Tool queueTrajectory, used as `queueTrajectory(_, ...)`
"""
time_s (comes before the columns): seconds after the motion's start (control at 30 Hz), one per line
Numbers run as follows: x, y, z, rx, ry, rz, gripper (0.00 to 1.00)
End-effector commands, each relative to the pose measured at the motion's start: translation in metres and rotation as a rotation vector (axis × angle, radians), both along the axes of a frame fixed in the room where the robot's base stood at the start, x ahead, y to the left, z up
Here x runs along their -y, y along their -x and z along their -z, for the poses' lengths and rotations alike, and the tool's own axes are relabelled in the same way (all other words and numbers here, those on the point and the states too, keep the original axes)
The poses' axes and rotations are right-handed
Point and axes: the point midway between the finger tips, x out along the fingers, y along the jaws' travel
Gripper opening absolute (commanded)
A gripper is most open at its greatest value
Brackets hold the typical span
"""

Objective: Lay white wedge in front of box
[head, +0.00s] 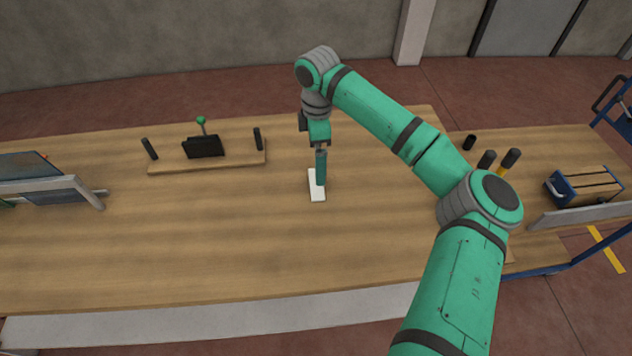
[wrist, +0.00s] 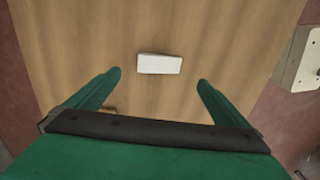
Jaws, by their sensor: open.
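The white wedge (head: 316,192) lies flat on the wooden table, near its middle. In the wrist view the wedge (wrist: 160,64) lies crosswise ahead of the fingertips, in line with the gap between them. My gripper (head: 321,183) points down over the wedge and hides part of it in the head view. Its fingers (wrist: 159,78) are spread, with nothing held between them. Whether the fingertips touch the table cannot be told. A blue-framed box with wooden slats (head: 584,188) stands at the far right. I cannot tell whether it is the task's box.
A wooden board (head: 205,161) with two black posts and a black block (head: 203,147) lies behind left. A tilted glass pane in a grey frame (head: 40,180) stands at the left edge. Black-handled tools (head: 498,162) stand at right. The table's front middle (head: 220,250) is clear.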

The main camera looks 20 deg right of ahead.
Motion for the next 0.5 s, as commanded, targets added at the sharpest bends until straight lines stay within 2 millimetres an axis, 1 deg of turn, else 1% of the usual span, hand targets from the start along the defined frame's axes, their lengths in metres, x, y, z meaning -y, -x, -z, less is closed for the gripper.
queueTrajectory(0.2,0.000,0.001,0.032,-0.003,-0.001,0.000,1.00)
queueTrajectory(0.3,-0.001,0.001,0.044,-0.002,-0.002,0.000,1.00)
queueTrajectory(0.5,-0.001,0.000,0.056,0.000,-0.001,0.000,1.00)
